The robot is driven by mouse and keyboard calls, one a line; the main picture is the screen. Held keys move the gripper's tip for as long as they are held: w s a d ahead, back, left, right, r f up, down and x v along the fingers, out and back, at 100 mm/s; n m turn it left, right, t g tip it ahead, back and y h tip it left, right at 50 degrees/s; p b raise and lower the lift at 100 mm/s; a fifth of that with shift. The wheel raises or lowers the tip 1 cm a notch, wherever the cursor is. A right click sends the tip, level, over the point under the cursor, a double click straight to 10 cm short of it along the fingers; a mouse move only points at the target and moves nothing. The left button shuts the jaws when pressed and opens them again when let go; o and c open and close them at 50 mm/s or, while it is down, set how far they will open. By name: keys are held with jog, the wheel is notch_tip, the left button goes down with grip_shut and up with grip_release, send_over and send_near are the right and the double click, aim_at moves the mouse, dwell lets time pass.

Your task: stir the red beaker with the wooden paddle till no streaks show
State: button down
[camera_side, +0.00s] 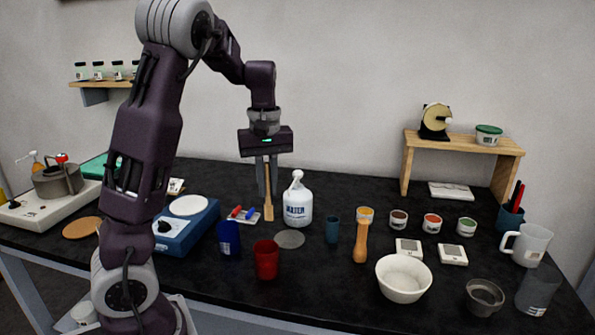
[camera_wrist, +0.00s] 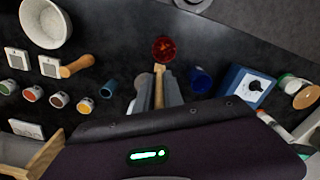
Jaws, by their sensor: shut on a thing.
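My gripper (camera_side: 267,188) points down over the bench, shut on the wooden paddle (camera_side: 269,212), which hangs upright with its broad end low. The wrist view shows the paddle (camera_wrist: 158,70) reaching out between my fingers (camera_wrist: 158,98). The red beaker (camera_side: 266,262) stands at the front of the bench, nearer the side camera than the paddle. The paddle is apart from it and outside it in the side view. In the wrist view the red beaker (camera_wrist: 164,50) lies just beyond the paddle's end. Streaks inside cannot be made out in either view.
A white water bottle (camera_side: 298,203) stands close right of the paddle. A blue beaker (camera_side: 229,238) stands left of the red one, with a blue hotplate device (camera_side: 187,228) behind. A grey disc (camera_side: 290,239), teal cup (camera_side: 333,229) and white bowl (camera_side: 403,278) are to the right.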

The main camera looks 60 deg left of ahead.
notch_tip(320, 180, down, 14)
jog(key=s, duration=0.1)
jog(key=shift+s+d+r, duration=0.2)
jog(key=shift+s+d, duration=0.15)
jog(key=shift+d, duration=0.1)
dwell(0.5)
